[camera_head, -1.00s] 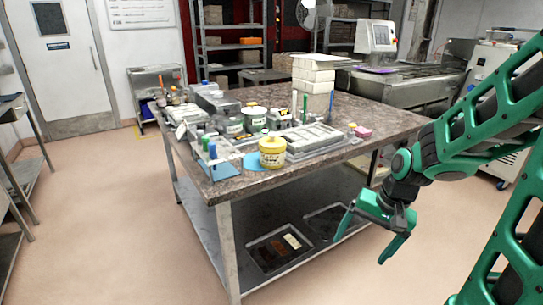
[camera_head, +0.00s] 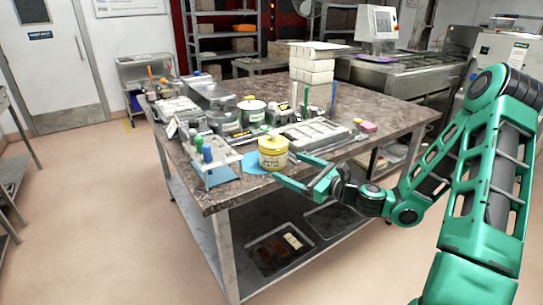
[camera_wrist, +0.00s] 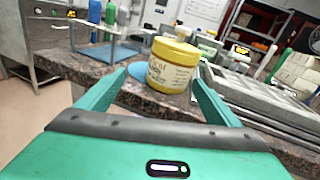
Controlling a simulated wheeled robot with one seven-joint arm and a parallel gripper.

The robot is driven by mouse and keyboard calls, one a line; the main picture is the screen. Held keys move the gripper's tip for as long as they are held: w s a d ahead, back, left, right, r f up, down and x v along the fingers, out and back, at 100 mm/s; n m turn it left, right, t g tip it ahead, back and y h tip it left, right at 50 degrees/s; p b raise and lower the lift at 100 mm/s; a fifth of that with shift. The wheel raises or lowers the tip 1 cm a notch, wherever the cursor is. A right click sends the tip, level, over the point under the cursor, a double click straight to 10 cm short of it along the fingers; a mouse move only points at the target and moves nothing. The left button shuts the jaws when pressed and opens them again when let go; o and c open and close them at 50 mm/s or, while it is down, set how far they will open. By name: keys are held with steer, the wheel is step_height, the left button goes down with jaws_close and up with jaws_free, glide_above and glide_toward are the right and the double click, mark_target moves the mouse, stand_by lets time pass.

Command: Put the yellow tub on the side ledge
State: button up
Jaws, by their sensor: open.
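The yellow tub (camera_head: 273,153) stands upright near the front edge of the stone-topped table (camera_head: 380,118), partly over a blue round mat (camera_head: 254,163). It has a yellow lid and a pale label. My gripper (camera_head: 285,168) is open at the table's front edge, its fingers pointing at the tub. In the wrist view the tub (camera_wrist: 171,65) shows ahead, between and beyond the open fingertips of my gripper (camera_wrist: 160,72). I cannot tell whether a finger touches it. I cannot clearly make out which surface is the side ledge.
A rack with bottles (camera_head: 212,168) stands left of the tub, and a grey mould tray (camera_head: 318,134) lies close behind it to the right. White blocks (camera_head: 312,70) are stacked farther back. Black trays (camera_head: 280,250) lie on the lower shelf. The floor at left is clear.

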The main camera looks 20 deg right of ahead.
mark_target(273, 151)
steer(key=shift+w+d+r+m, duration=0.2)
steer(key=shift+w+d+m, duration=0.25)
steer(key=shift+m, duration=0.15)
steer(key=shift+w+r+t, duration=0.1)
steer(key=shift+w+t, duration=0.15)
steer(key=shift+t, duration=0.05)
steer(key=shift+w+d+x, duration=0.1)
steer(key=shift+d+x, duration=0.05)
steer(key=shift+x, duration=2.4)
steer(key=shift+w+d+x, duration=0.1)
steer(key=shift+d+x, duration=0.1)
steer(key=shift+x, duration=2.4)
steer(key=shift+r, duration=0.15)
steer(key=c, duration=1.3)
